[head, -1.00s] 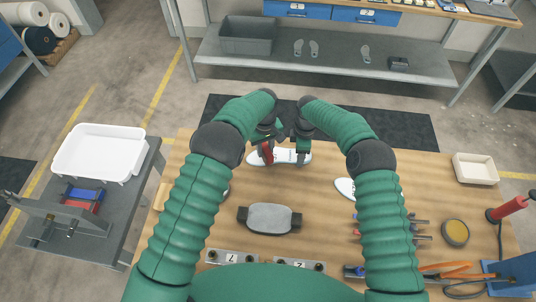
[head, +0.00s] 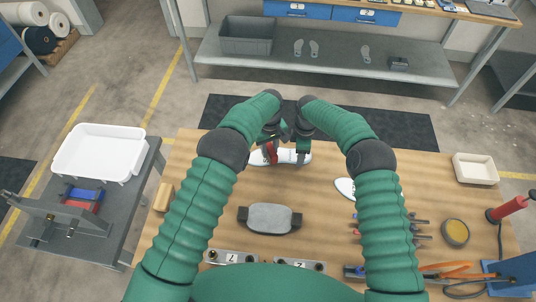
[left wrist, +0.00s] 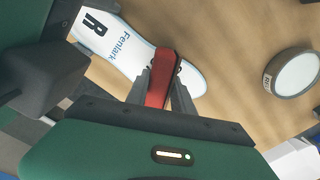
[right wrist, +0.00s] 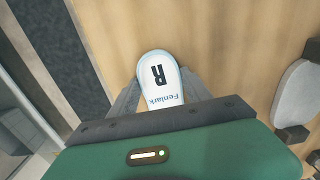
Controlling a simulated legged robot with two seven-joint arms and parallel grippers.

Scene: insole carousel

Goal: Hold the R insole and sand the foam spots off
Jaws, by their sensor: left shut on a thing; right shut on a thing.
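The R insole (head: 290,158), white with a blue edge, lies at the far side of the wooden table in the head view. Its R and "Fenlark" print show in the left wrist view (left wrist: 118,45) and right wrist view (right wrist: 160,82). My left gripper (head: 270,147) is shut on a red sanding block (left wrist: 161,78), which is over the insole. Small dark spots (left wrist: 179,66) show beside the block; contact with the insole is unclear. My right gripper (head: 303,152) is shut on the insole, with fingers on either side of it (right wrist: 156,98).
A grey pad with dark ends (head: 269,218) lies mid-table. Another white insole (head: 345,187) is partly hidden by my right arm. A white bin (head: 98,151) stands left.

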